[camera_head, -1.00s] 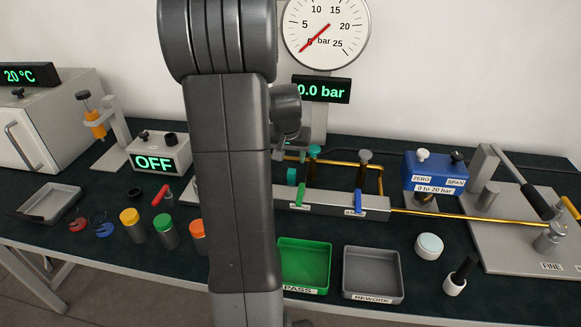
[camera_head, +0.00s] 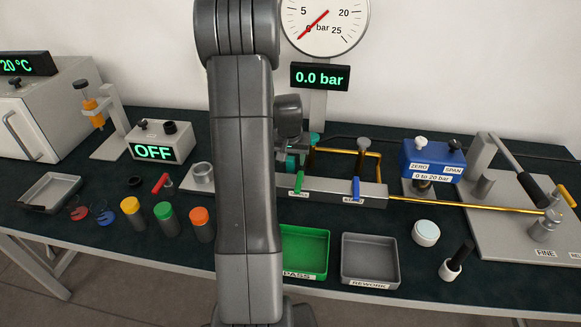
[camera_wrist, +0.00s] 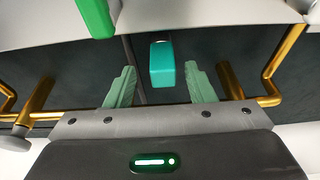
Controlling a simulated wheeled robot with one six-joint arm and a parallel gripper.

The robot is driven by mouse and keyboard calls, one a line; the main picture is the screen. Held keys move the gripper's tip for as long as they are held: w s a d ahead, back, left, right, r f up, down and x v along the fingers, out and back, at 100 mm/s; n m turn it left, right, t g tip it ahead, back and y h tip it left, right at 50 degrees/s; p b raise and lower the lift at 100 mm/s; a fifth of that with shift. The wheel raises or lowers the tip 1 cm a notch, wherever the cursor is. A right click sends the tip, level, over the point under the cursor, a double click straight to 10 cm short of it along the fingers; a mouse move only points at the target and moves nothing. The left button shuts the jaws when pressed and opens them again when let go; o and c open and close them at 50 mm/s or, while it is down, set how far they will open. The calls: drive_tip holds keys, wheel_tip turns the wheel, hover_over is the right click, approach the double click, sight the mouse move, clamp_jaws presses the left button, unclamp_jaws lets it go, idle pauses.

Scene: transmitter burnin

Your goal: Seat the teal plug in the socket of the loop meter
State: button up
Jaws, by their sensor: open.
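The teal plug (camera_wrist: 161,66) is a small block in the wrist view. It sits between the two pale green fingers of my gripper (camera_wrist: 162,78), which are open with a gap on each side of it. In the head view a teal piece (camera_head: 291,160), likely the plug, shows beside my arm near the grey manifold; my fingers are hidden there. A grey box with a lit OFF display (camera_head: 153,152) stands left of my arm and may be the loop meter. Its socket is not clear to me.
The grey manifold (camera_head: 330,192) carries a green lever, a blue lever (camera_head: 355,188) and brass pipes (camera_head: 378,165). A green PASS tray (camera_head: 304,252) and grey REWORK tray (camera_head: 370,260) are in front. Capped jars (camera_head: 166,228) stand at left.

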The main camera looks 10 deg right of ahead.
drive_tip(key=shift+x, duration=1.8)
drive_tip(key=shift+a, duration=0.2)
drive_tip(key=c, duration=1.1)
clamp_jaws()
drive_tip(key=shift+r, duration=0.15)
